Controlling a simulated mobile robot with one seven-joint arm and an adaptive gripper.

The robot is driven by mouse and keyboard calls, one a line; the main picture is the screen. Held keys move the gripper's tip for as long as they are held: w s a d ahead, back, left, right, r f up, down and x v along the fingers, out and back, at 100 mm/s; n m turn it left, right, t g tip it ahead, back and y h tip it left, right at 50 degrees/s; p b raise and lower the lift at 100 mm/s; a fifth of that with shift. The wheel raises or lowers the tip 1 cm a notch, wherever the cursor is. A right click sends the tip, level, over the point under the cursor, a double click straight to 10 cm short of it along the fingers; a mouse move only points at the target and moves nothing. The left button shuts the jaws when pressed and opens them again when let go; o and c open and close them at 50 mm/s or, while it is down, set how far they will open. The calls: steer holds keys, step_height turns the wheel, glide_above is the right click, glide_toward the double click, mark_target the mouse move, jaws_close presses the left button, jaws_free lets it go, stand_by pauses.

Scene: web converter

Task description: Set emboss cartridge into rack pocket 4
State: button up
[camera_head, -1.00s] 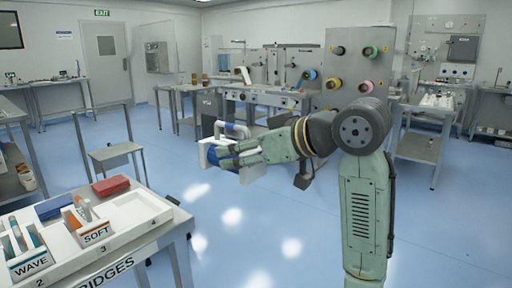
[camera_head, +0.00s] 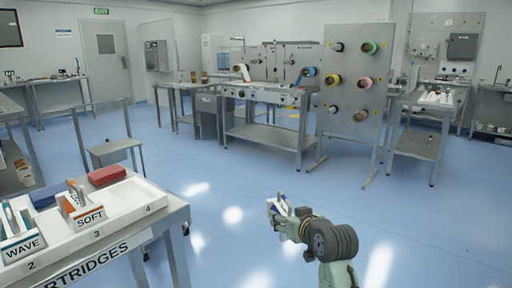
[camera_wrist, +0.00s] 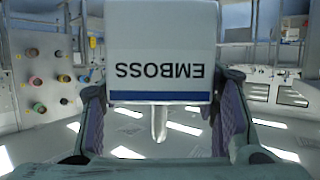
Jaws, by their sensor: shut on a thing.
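The emboss cartridge (camera_wrist: 160,45) is a white block with a blue lower stripe and the word EMBOSS, upside down in the wrist view. My gripper (camera_head: 279,210) is shut on it; the fingers stand on both sides of it in the wrist view (camera_wrist: 162,118). In the head view the cartridge shows only as a small white and blue shape at the fingertips, over the floor to the right of the rack. The white cartridge rack (camera_head: 114,222) lies on the table at left. Its pocket 4 (camera_head: 138,196) is empty.
The wave cartridge (camera_head: 20,246) stands in pocket 2 and the soft cartridge (camera_head: 88,215) in pocket 3. A red block (camera_head: 107,176) and a blue block (camera_head: 48,195) lie behind the rack. Open floor (camera_head: 225,220) separates my gripper from the table (camera_head: 180,222).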

steer(key=s+d+f+m+h+b, duration=0.1)
steer(key=s+f+m+h, duration=0.15)
steer(key=f, duration=1.05)
steer(key=s+d+f+m+h+b, duration=0.1)
steer(key=f+m+h+b, duration=0.15)
steer(key=f, duration=0.95)
steer(key=s+a+f+m+h+b, duration=0.1)
steer(key=s+a+f+h+b, duration=0.1)
steer(key=s+a+f, duration=0.6)
step_height(320, 180, down, 4)
steer(key=a+h, duration=0.1)
steer(key=a, duration=0.2)
steer(key=shift+s+r+m+b, duration=0.15)
steer(key=shift+r+m+b, duration=0.1)
steer(key=shift+m+b, duration=0.15)
